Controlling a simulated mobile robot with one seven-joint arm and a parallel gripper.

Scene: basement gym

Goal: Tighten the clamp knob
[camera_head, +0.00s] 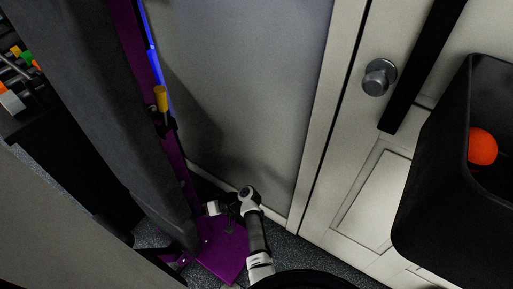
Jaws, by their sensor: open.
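A yellow knob (161,98) sticks out from the purple upright (173,150) left of centre; it may be the clamp knob, but I cannot tell for sure. My gripper (230,213) is low in the view, at the end of my white and dark arm, above the purple base plate (224,254). It is well below the yellow knob and apart from it. The jaws are open, and I see nothing between them. The fingertips are small and dark here.
A dark padded bench (120,110) stands close along the left. A white door with a round metal doorknob (379,77) is at right. A black bin (440,190) holding an orange ball (482,147) fills the right edge. A weight rack (20,75) is at far left.

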